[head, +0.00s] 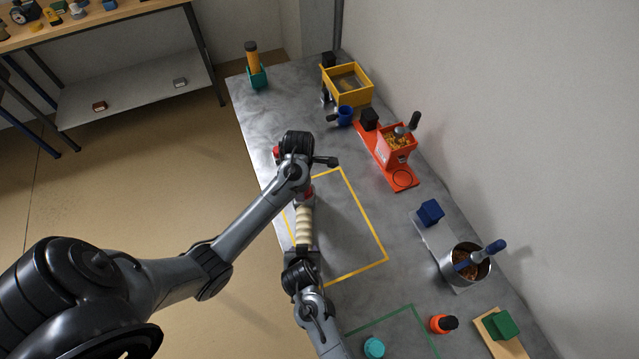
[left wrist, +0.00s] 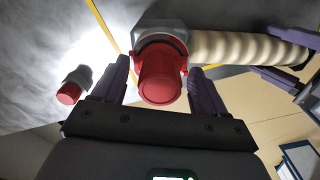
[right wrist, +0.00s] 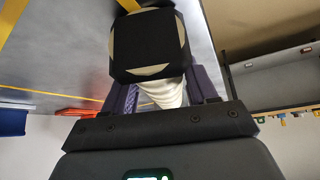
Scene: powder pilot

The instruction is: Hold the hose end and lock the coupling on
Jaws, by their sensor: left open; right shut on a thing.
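At the hose's far end is the coupling, red (head: 308,193) in the head view. In the left wrist view it has a grey body and a red cylindrical part (left wrist: 162,80). My left gripper (left wrist: 160,78) is open, its fingers on either side of that red part with visible gaps. Its fingertips are hidden in the head view.
A second grey part with a red end (left wrist: 72,88) lies left of the coupling. Along the wall stand a yellow bin (head: 348,98), a red hopper (head: 396,150) and a steel pot (head: 450,265). An orange-black item (head: 441,324) is near the front. The yellow outline's right side is clear.

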